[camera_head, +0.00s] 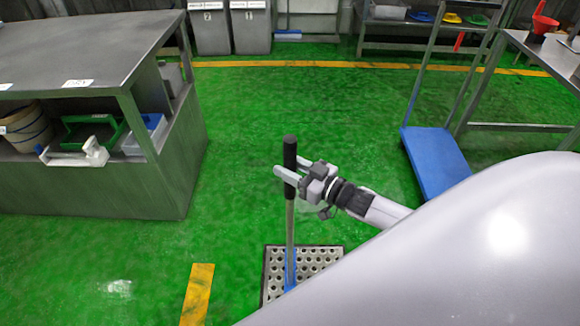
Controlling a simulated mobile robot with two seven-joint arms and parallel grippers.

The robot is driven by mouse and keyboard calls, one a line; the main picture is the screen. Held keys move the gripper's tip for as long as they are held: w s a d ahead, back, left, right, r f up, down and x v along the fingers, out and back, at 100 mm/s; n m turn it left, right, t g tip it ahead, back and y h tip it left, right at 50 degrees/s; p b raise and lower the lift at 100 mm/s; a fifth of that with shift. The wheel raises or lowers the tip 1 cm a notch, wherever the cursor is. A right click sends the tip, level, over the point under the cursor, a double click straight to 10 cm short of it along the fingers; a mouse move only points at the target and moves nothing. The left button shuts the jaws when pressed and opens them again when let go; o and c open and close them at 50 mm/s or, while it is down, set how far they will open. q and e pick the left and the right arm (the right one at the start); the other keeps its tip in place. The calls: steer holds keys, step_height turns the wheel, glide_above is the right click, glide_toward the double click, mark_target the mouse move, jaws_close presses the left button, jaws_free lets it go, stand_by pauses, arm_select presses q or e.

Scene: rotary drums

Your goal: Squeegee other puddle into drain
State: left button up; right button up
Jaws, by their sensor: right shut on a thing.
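My right gripper (291,176) is shut on the black grip of the squeegee (290,222). The squeegee stands nearly upright, its pole running down to a blue lower part at the drain grate. The drain grate (272,279) is a dark-edged metal plate with round holes, set in the green floor. My large pale arm link hides its lower right part and the squeegee's bottom end. A pale shiny patch (118,287) lies on the floor at the lower left; I cannot tell whether it is a puddle or glare. My left gripper is not in view.
A grey workbench (95,185) with bins on its shelf stands at the left. A blue platform cart (437,162) and a metal table (548,58) stand at the right. Grey bins (250,28) are at the back. The green floor between is open.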

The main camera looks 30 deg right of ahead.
steer(key=w+a+r+p, duration=0.3)
steer(key=a+r+p, duration=0.1)
steer(key=r, duration=0.3)
steer(key=shift+a+r, duration=0.15)
steer(key=shift+r, duration=0.05)
stand_by(1.4)
